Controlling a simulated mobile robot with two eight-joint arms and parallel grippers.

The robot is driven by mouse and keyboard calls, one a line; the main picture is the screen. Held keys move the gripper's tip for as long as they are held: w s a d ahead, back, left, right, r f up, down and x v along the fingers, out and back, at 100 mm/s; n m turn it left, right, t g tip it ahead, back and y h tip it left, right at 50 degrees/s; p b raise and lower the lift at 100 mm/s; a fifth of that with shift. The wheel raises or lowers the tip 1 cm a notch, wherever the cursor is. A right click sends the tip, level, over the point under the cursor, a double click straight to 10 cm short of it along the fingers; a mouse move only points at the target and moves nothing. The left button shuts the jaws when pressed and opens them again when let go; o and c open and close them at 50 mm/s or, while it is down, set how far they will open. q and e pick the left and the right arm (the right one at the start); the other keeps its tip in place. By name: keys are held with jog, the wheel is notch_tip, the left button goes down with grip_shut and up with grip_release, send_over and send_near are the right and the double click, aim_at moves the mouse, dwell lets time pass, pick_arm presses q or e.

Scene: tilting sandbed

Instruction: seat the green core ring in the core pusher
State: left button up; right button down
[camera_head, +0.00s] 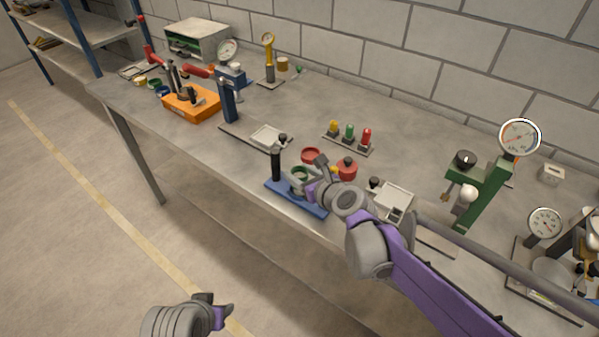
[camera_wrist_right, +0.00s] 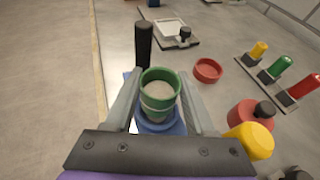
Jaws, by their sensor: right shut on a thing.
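The green core ring (camera_head: 299,172) is at the blue core pusher (camera_head: 297,198), near the table's front edge. In the right wrist view the ring (camera_wrist_right: 160,78) looks upright, with pale grey inside it and a pale band lower down. It stands above the pusher's blue base (camera_wrist_right: 158,124); I cannot tell whether it is fully down. The pusher's black post (camera_wrist_right: 143,44) rises beside it. My right gripper (camera_head: 310,188) is shut on the ring, one finger on each side. My left gripper (camera_head: 218,309) is low, off the table, and its jaw opening is unclear.
A red dish (camera_head: 311,155) and a red pot (camera_head: 347,168) stand close behind the pusher. Green, yellow and red plungers (camera_head: 349,132) stand on a rack farther back. A pale tray (camera_head: 393,200) lies to the right. Bare tabletop lies left of the pusher.

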jog(key=shift+f+b, duration=0.85)
jog(key=shift+f, duration=0.35)
dwell(0.3)
jog(key=shift+c, duration=0.8)
grip_release()
jog(key=v, duration=1.1)
jog(key=shift+p, duration=0.4)
jog(key=shift+w, duration=0.1)
